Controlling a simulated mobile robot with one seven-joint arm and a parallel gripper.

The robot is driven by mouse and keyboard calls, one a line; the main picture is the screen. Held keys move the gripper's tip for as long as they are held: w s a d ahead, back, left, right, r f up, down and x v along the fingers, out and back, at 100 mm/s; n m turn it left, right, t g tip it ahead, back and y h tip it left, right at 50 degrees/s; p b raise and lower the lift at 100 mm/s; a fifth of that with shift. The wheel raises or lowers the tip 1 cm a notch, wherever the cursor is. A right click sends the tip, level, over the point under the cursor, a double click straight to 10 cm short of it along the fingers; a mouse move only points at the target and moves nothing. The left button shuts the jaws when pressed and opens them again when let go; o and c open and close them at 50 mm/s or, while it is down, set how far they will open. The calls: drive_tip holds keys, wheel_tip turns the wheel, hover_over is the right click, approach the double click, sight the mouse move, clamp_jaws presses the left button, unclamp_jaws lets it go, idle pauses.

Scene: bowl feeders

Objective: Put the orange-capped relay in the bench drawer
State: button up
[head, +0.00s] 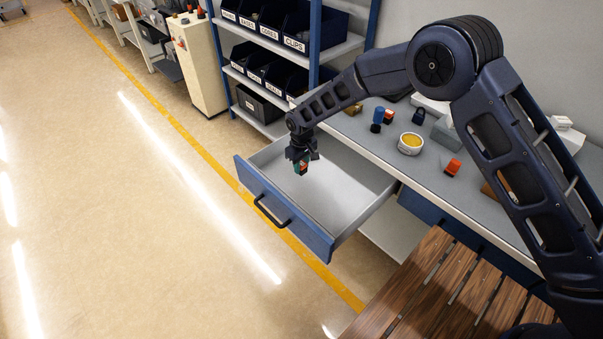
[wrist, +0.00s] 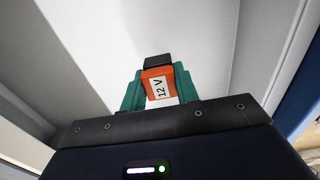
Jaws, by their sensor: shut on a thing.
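The bench drawer (head: 345,195) is pulled out, with a blue front, a black handle and a pale, bare floor. My gripper (head: 301,167) is over the open drawer, above its floor. In the wrist view my gripper (wrist: 159,92) has its green fingers shut on the relay (wrist: 158,84), an orange block with a white "12 V" label and a black end. The drawer's pale inside (wrist: 205,40) lies beyond it. In the head view the relay is mostly hidden by the fingers, and its height above the floor is hard to judge.
A shelf rack with dark bins (head: 300,33) stands behind. A slatted wooden surface (head: 420,290) is in front.

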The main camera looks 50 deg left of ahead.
sight(301, 173)
drive_tip(key=shift+f, duration=2.3)
drive_tip(key=shift+f, duration=0.15)
drive_tip(key=o, duration=1)
drive_tip(key=shift+c, duration=0.2)
wheel_tip(301, 173, up, 12)
drive_tip(key=shift+r, duration=0.15)
